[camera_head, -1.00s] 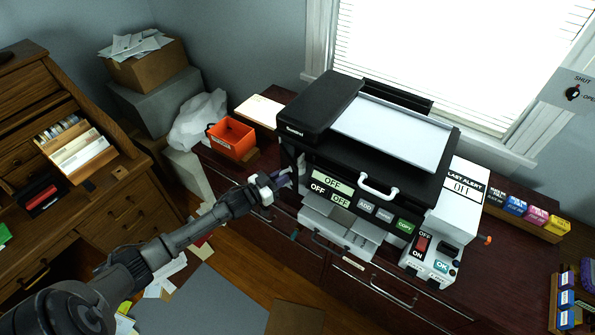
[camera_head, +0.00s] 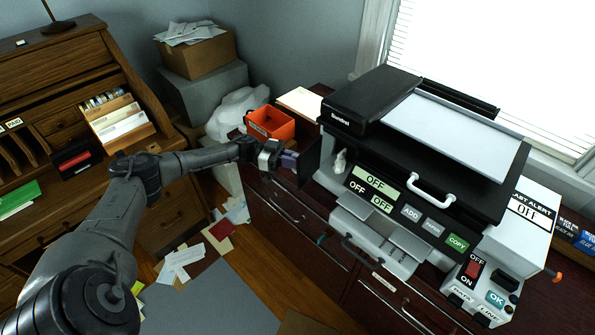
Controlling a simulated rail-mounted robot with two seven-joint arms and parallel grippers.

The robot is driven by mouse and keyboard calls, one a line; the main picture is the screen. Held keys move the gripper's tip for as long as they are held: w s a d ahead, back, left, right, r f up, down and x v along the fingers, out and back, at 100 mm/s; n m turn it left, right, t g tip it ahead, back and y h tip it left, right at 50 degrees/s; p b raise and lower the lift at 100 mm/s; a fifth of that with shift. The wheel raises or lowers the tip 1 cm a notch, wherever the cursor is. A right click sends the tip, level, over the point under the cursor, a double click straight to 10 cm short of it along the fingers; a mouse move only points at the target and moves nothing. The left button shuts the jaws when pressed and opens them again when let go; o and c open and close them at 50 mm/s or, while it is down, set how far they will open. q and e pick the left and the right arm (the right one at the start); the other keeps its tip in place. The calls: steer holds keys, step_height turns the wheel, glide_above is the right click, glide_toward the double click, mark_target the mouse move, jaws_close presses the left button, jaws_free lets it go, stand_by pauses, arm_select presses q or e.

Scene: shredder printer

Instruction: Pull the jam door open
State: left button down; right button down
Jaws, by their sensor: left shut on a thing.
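The black printer (camera_head: 431,185) stands on the dark wooden cabinet. The jam door (camera_head: 309,163) is a dark panel at the printer's left end, swung out toward the left. My left gripper (camera_head: 287,159) is shut on the jam door's edge, left of the printer. Its fingers hide part of the panel. Inside the opened side, a piece of white crumpled paper (camera_head: 340,161) shows. My right gripper is not in view.
An orange bin (camera_head: 270,124) sits close behind my left gripper on the cabinet. The white paper tray (camera_head: 378,240) juts from the printer's front. A white control box (camera_head: 478,290) stands at the right. The floor at front left holds scattered papers.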

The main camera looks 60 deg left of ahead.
arm_select(q)
steer(key=shift+w+a+b, duration=0.2)
steer(key=shift+a+b, duration=0.1)
steer(key=shift+a, duration=0.9)
steer(key=c, duration=1.2)
jaws_free()
steer(key=shift+w, duration=0.15)
steer(key=shift+a, duration=0.1)
steer(key=v, duration=1.3)
steer(key=shift+s+a+b, duration=0.2)
steer(key=shift+s+b, duration=0.2)
